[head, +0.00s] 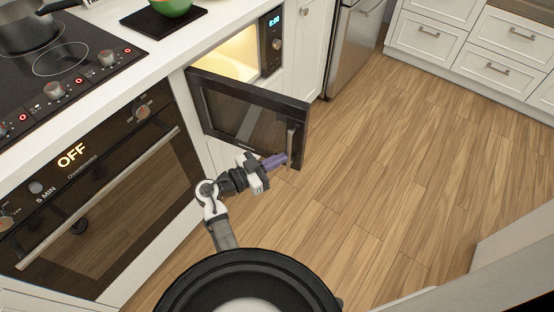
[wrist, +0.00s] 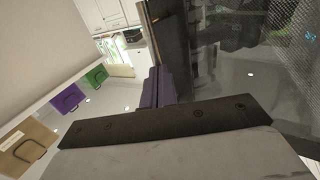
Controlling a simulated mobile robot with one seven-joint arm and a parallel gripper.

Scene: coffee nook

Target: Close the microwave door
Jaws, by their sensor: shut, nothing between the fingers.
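The microwave (head: 240,58) is built in under the counter, and its lit inside shows. Its dark door (head: 250,117) stands wide open, swung out from the left side into the room, with a handle (head: 290,137) near its free edge. My gripper (head: 283,160) has purple fingers and is shut and empty. In the head view it is in front of the door's outer face, low and close to the handle end. In the wrist view the purple fingers (wrist: 157,88) are beside the dark door panel (wrist: 250,60); I cannot tell whether they touch it.
An oven (head: 95,190) and a cooktop (head: 60,65) with a pot are at the left. A green object (head: 171,7) sits on a black board on the counter. A fridge (head: 350,45) and drawers stand behind. The wooden floor (head: 400,180) at the right is clear.

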